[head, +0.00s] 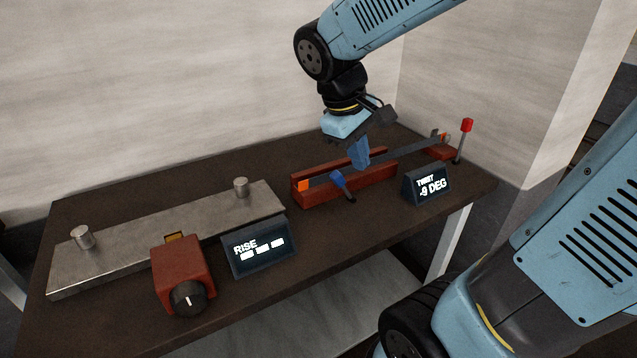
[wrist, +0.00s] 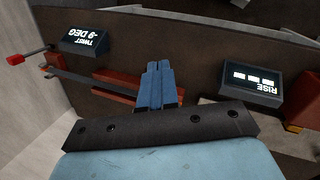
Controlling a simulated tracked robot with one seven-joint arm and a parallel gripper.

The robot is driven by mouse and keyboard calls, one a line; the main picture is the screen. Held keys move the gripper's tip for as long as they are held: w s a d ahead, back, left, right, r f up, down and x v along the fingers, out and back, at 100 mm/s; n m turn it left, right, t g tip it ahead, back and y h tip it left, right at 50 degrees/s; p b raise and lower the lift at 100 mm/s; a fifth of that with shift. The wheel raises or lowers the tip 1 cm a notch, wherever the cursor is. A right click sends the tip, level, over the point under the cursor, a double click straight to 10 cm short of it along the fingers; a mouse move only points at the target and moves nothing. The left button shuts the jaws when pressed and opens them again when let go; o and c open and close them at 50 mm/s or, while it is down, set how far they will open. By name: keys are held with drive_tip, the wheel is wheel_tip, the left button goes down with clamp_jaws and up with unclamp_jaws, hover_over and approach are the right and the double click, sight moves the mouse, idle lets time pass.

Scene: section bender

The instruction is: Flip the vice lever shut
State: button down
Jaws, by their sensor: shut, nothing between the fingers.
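The red vice (head: 375,185) is a long block on the bench with two parallel jaws. A short lever with a blue handle (head: 338,180) stands at its front side, tilted up and to the left from a dark pivot. My gripper (head: 361,164) is shut and empty, pointing down over the vice, just right of and behind the blue handle. I cannot tell whether it touches the vice. In the wrist view the shut blue fingers (wrist: 157,78) cover the middle of the red vice (wrist: 118,80), and the blue lever is not distinguishable there.
A grey strip (head: 420,149) runs from the vice to a red block with a red-knobbed lever (head: 466,126). A "TWIST -9 DEG" display (head: 427,185) stands in front. Left are a "RISE" display (head: 260,247), a red dial box (head: 182,270) and a metal plate with pegs (head: 150,238).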

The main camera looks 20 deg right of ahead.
drive_tip(key=w+a+f+n+t+h, duration=0.3)
drive_tip(key=w+a+f+n+h, duration=0.7)
drive_tip(key=a+f+n, duration=0.5)
drive_tip(key=shift+w+a+f+h, duration=0.4)
drive_tip(key=shift+w+a, duration=0.15)
drive_tip(key=shift+w, duration=0.5)
approach(333, 181)
drive_tip(key=f, duration=0.1)
drive_tip(key=d+f, duration=0.1)
drive_tip(key=w+d+f, duration=0.1)
drive_tip(key=f, duration=0.1)
drive_tip(key=shift+f, duration=0.1)
drive_tip(key=shift+w+d+r, duration=0.15)
drive_tip(key=shift+d+r, duration=0.15)
drive_tip(key=shift+d, duration=0.25)
drive_tip(key=shift+w+d+r, duration=0.1)
drive_tip(key=shift+d+r, duration=0.2)
drive_tip(key=shift+d, duration=0.2)
drive_tip(key=shift+w+d+r, duration=0.25)
drive_tip(key=shift+d+r, duration=0.15)
drive_tip(key=shift+d, duration=0.3)
drive_tip(key=shift+r, duration=0.1)
